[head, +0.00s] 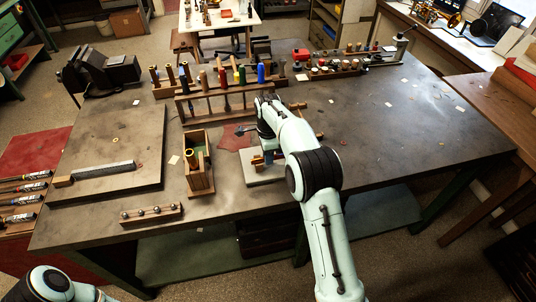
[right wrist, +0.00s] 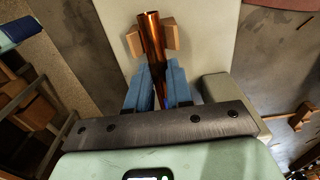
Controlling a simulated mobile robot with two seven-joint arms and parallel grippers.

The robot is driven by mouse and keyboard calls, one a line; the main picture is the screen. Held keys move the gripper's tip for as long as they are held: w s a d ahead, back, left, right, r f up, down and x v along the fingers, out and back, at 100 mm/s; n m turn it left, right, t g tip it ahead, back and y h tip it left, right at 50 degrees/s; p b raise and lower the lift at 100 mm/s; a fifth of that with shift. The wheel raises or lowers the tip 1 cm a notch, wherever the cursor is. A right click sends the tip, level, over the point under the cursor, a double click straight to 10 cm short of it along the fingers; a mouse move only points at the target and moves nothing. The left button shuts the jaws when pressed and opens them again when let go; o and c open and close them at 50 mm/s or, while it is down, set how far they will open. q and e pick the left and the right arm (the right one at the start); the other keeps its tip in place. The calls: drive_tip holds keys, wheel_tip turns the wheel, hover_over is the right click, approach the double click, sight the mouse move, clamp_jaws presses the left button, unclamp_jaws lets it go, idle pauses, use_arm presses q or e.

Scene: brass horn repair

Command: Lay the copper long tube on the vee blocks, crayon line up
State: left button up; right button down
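The copper long tube (right wrist: 153,38) shows in the right wrist view between the two blue fingers of my right gripper (right wrist: 158,75), which look closed on it. Its far end lies between the two wooden cheeks of a vee block (right wrist: 134,42); I cannot tell whether it touches them. The block is on a pale plate (right wrist: 198,60), also seen in the head view (head: 268,175). In the head view my right gripper (head: 264,158) is low over this plate, and my forearm hides most of it. No crayon line can be made out. My left gripper is out of view.
A wooden box (head: 199,178) stands left of the plate, with a red cloth (head: 236,138) behind it. A tool rack (head: 215,92) stands farther back. A wooden strip with balls (head: 152,214) lies near the front edge. The table's right side is mostly clear.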

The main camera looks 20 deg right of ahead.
drive_tip(key=c, duration=0.9)
unclamp_jaws()
drive_tip(key=shift+c, duration=0.2)
wheel_tip(320, 180, up, 13)
drive_tip(key=shift+r, duration=0.2)
